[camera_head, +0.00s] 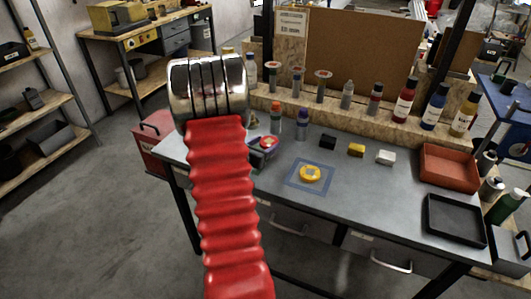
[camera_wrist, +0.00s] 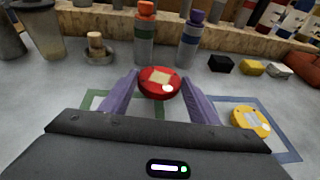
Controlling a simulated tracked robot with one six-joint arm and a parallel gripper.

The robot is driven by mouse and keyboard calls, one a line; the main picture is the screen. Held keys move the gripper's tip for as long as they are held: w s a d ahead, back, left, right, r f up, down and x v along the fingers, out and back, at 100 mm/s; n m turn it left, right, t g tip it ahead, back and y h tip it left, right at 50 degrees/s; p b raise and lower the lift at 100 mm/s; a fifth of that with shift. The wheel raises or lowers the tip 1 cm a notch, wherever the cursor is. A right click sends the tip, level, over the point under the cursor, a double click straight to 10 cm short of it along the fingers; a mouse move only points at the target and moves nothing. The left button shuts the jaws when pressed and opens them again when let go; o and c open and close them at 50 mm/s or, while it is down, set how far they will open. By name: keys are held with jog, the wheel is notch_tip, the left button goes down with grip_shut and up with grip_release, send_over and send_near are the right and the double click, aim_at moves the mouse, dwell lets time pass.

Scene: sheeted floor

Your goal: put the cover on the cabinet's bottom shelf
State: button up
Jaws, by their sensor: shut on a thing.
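A round red lid (camera_wrist: 149,90) with a tan square patch on top, which looks like the cover, is held between the purple fingers of my gripper (camera_wrist: 160,77). My gripper is shut on it, just above the grey table. In the head view the red lid (camera_head: 268,142) shows past the red bellows of my arm, which hides part of the table. A green square outline (camera_wrist: 100,100) lies on the table around and below my gripper. An open shelf rack (camera_head: 40,105) stands at the far left; I cannot tell whether it is the cabinet.
A yellow disc (camera_head: 310,174) lies in a blue square outline to the right. Black, yellow and white blocks (camera_head: 356,150) sit behind it. Bottles (camera_head: 302,124) stand close behind my gripper. A red tray (camera_head: 448,166) and a black tray (camera_head: 456,220) are at the right.

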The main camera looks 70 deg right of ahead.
jog(key=shift+f, duration=2.05)
jog(key=o, duration=1.2)
jog(key=shift+f, duration=0.1)
jog(key=v, duration=1.2)
jog(key=shift+a, duration=0.1)
